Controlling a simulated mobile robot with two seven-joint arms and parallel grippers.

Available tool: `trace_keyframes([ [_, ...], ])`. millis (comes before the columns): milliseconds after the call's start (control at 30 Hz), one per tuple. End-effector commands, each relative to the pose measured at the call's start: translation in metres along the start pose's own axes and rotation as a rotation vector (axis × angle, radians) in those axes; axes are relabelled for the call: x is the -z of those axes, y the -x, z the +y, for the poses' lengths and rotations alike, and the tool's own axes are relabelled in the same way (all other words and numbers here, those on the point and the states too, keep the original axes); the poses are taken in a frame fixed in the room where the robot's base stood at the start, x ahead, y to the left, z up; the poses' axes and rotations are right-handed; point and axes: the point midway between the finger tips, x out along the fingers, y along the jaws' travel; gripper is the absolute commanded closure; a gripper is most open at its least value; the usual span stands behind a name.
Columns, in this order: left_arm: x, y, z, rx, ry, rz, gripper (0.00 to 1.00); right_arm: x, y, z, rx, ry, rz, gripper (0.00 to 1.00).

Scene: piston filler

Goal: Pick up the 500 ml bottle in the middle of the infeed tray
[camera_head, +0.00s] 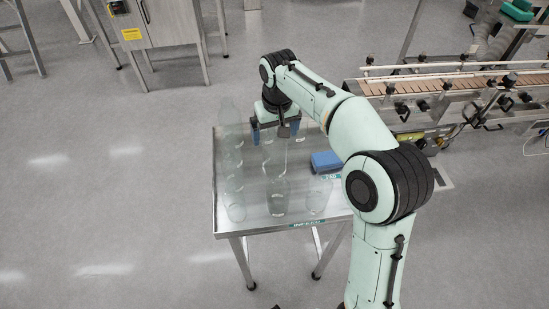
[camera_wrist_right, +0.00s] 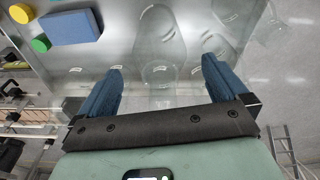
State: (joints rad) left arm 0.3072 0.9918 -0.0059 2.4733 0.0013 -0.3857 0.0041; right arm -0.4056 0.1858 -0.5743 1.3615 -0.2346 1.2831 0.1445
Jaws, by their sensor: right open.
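The infeed tray (camera_head: 262,226) is a steel table in the middle of the head view, holding several clear, see-through bottles. One clear bottle (camera_head: 278,196) stands near its front edge. My right gripper (camera_head: 274,133) points down over the tray's back half, its blue fingers spread apart and empty. In the right wrist view a clear bottle (camera_wrist_right: 161,45) shows beyond and between the open fingertips (camera_wrist_right: 163,66). Its outline is faint, and I cannot tell whether the fingers reach around it. My left gripper is not in view.
Another clear bottle (camera_head: 235,205) stands front left and a wider clear vessel (camera_head: 318,196) front right. A blue block (camera_head: 326,161) lies on the tray's right side; in the wrist view a green disc (camera_wrist_right: 40,45) and a yellow disc (camera_wrist_right: 21,13) are beside it. A conveyor (camera_head: 455,84) stands behind right.

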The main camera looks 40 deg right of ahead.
Motion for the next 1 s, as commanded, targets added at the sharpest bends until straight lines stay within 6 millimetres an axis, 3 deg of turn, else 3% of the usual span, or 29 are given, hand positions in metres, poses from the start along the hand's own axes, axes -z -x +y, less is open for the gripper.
trace_keyframes([
  [200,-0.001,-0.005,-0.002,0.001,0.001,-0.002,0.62,0.001,-0.032,0.0,-0.001,0.0,-0.003,0.0],
  [467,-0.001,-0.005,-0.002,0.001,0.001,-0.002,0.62,0.001,-0.035,0.0,0.0,0.0,-0.001,0.0],
  [500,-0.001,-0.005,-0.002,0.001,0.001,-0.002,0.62,0.001,-0.035,0.0,0.0,0.0,-0.001,0.03],
  [533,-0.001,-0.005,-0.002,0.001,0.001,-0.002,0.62,0.001,-0.035,0.0,0.0,0.0,-0.001,0.13],
  [700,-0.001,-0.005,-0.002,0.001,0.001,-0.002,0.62,0.001,-0.035,0.0,0.0,0.0,-0.001,0.68],
  [1000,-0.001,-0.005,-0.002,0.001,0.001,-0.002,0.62,0.002,-0.033,0.0,0.0,0.0,0.0,0.71],
])
